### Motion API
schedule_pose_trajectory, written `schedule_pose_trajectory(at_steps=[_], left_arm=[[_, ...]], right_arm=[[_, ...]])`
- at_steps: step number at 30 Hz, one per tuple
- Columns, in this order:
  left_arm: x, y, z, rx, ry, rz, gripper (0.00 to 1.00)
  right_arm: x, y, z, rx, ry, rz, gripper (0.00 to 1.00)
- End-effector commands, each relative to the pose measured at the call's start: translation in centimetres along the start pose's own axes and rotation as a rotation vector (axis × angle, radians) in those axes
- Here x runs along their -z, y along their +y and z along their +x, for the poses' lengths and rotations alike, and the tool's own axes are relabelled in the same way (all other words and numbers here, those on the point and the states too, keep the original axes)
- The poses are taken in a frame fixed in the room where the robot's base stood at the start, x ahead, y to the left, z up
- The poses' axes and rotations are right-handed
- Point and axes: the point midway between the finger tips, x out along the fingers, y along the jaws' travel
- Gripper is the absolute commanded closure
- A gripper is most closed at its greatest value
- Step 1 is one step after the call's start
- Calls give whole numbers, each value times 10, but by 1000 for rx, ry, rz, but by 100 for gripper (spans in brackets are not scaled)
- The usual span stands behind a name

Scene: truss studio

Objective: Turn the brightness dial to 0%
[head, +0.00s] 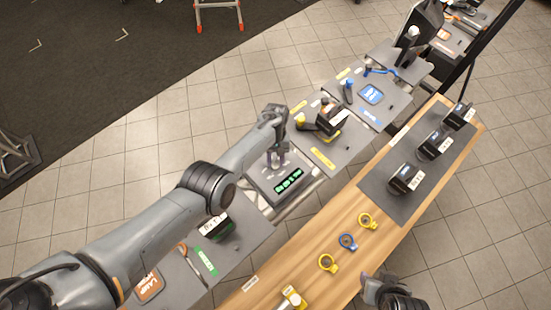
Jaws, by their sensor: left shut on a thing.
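The brightness unit appears to be the grey panel (262,190) with a lit green display (288,181) near the middle of the bench. The display text is too small to read. My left gripper (275,160) reaches down onto the panel's far side, just behind the display, and is shut on what appears to be the dial. The dial itself is hidden by the fingers, so its angle cannot be seen. My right gripper (376,288) is at the bottom edge, over the floor beside the wooden table and far from the panel. Its fingers are too unclear to tell open from shut.
A black device with a yellow knob (301,121) stands right of the panel. Another display box (216,228) sits left, under my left arm. Black boxes stand on a dark mat (378,184).

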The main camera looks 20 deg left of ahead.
Motion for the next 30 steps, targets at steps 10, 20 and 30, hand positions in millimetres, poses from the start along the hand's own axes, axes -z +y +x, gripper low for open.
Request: schedule_pose_trajectory(at_steps=[10,20,30], left_arm=[[0,0,0,1,0,0,41],[0,0,-6,0,2,0,41],[0,0,-58,0,3,-1,41]], right_arm=[[0,0,0,0,0,1,57],[1,-2,-2,6,1,7,57],[4,-2,-10,7,1,9,57]])
